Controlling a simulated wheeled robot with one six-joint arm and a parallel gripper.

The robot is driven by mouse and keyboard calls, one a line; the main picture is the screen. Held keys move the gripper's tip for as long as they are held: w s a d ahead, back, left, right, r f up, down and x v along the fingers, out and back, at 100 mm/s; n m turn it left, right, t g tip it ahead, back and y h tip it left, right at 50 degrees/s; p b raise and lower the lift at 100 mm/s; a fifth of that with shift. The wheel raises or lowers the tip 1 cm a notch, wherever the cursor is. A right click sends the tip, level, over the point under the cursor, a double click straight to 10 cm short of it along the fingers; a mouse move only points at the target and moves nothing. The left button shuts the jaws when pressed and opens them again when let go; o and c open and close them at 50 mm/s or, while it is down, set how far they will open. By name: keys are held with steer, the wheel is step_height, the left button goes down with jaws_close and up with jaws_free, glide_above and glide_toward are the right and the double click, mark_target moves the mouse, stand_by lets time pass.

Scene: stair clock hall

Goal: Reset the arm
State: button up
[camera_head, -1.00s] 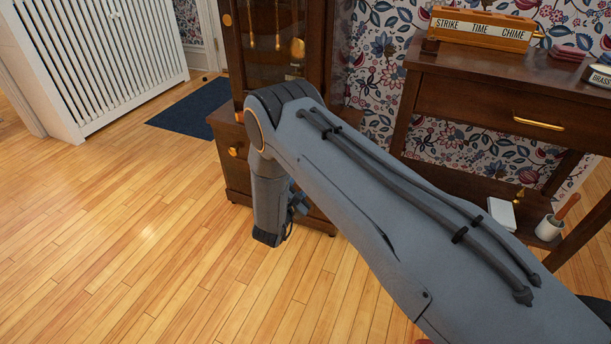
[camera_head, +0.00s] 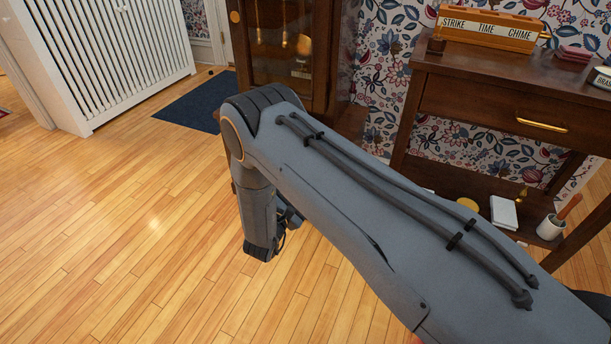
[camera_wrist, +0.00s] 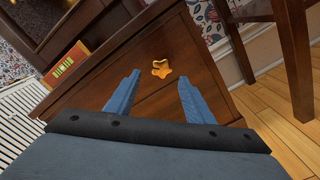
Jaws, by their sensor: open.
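My arm reaches from the lower right of the head view and bends down in front of the dark wooden clock case (camera_head: 292,75). In that view the gripper's fingers cannot be made out. In the wrist view my gripper (camera_wrist: 157,82) is open, with its two blue fingers spread and nothing between them. Beyond the fingers is a dark brown wooden front (camera_wrist: 150,100) with a brass fitting (camera_wrist: 162,68). The fitting appears between and just past the fingertips, and I cannot tell how far off it is.
A side table (camera_head: 485,100) at the right bears an orange STRIKE TIME CHIME box (camera_head: 490,30). Its low shelf holds a white block (camera_head: 503,212) and a white pot (camera_head: 550,227). A white radiator cover (camera_head: 100,55) and blue mat (camera_head: 195,104) lie left. The floor (camera_head: 110,220) at left is clear.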

steer(key=shift+s+a, duration=0.1)
steer(key=shift+s, duration=0.25)
